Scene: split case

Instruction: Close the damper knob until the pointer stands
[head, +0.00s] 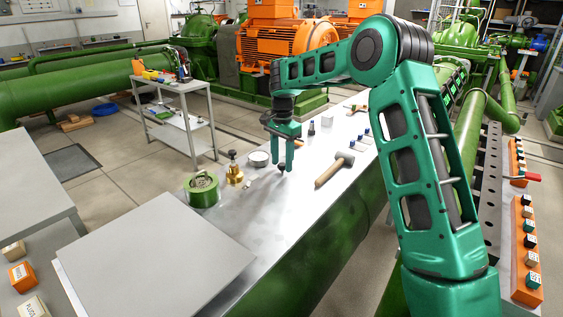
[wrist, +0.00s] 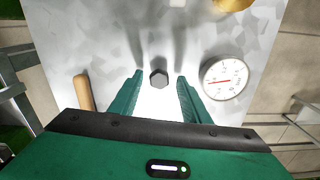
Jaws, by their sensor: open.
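A dark, six-sided knob (wrist: 158,79) stands on the bright metal bench top in the wrist view, in line with the gap between my fingers. It also shows as a small dark piece (head: 282,167) below my fingertips in the head view. My gripper (head: 281,170) is open and points down over it; in the wrist view its fingers (wrist: 160,86) lie on either side, with no contact visible. A white round dial (wrist: 224,77) lies to the right, its red pointer aimed left. The dial also shows left of my gripper (head: 258,158). Any knob markings are too small to read.
A wooden-handled mallet (head: 335,168) lies right of my gripper. A brass fitting with a dark top (head: 234,171) and a green round housing (head: 202,190) stand to the left. A grey plate (head: 155,255) covers the near bench. Small blocks stand farther back.

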